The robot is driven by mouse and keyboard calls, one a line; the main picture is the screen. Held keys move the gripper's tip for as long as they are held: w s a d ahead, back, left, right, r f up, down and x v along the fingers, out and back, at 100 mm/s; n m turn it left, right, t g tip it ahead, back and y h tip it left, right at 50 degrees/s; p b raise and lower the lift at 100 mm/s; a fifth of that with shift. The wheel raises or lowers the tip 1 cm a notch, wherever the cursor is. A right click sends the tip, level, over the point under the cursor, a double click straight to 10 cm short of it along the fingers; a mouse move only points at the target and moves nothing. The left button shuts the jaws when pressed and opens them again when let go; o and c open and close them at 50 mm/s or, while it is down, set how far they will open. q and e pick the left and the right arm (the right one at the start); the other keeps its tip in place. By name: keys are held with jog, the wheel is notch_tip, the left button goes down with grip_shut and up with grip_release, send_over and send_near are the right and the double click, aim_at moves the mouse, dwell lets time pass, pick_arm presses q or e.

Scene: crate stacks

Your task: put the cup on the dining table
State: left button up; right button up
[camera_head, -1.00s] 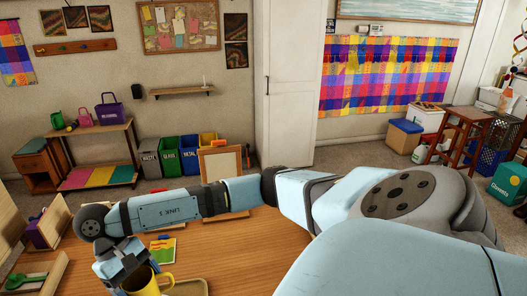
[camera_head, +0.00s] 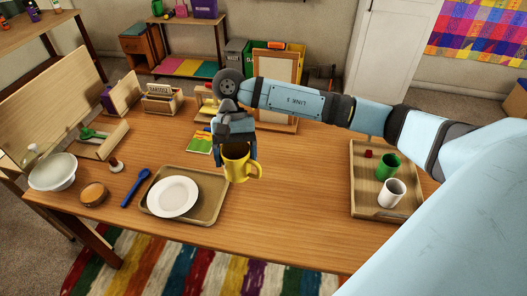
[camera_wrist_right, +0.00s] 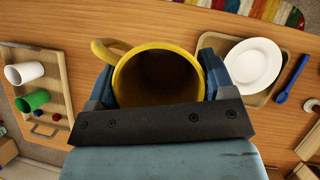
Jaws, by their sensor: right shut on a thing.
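A yellow cup (camera_head: 236,165) is held upright by my right gripper (camera_head: 236,150), whose fingers are on either side of it. The cup (camera_wrist_right: 155,75) also shows in the right wrist view, its open mouth facing the camera and its handle to the left, between the jaws of the right gripper (camera_wrist_right: 158,85). The cup appears over the wooden dining table (camera_head: 275,220), behind and right of the plate tray. Whether its base touches the tabletop is unclear. My left gripper is in neither view.
A tray (camera_head: 212,212) with a white plate (camera_head: 172,196) lies at the front left. A blue spoon (camera_head: 137,187) and white bowl (camera_head: 52,172) are further left. A right tray (camera_head: 367,208) holds green (camera_head: 388,166) and white cups (camera_head: 392,193). The middle front of the table is clear.

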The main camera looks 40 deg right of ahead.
aim_at(247, 151)
jog(key=d+f+m+t+b, duration=0.1)
jog(key=m, duration=0.1)
jog(key=f+m+y+b, duration=0.1)
jog(key=m, duration=0.1)
jog(key=d+m+t+y+b, duration=0.1)
jog(key=m, duration=0.1)
jog(key=shift+w+d+f+m+t+b, duration=0.1)
jog(key=shift+d+f+m+t+b, duration=0.2)
jog(key=shift+f+b, duration=0.1)
jog(key=w+d+m+t+b, duration=0.1)
jog(key=d+m+t+b, duration=0.4)
jog(key=m, duration=0.7)
pick_arm(q)
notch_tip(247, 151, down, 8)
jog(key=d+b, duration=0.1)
jog(key=b, duration=0.1)
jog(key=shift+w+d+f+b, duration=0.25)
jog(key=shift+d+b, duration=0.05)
jog(key=shift+b, duration=0.1)
pick_arm(e)
jog(key=shift+t, duration=0.5)
jog(key=shift+a+f, duration=0.15)
jog(key=shift+f, duration=4.55)
jog(key=shift+a+f, duration=0.1)
jog(key=shift+f, duration=4.6)
jog(key=shift+f, duration=0.1)
jog(key=o, duration=1)
jog(key=shift+o, duration=0.2)
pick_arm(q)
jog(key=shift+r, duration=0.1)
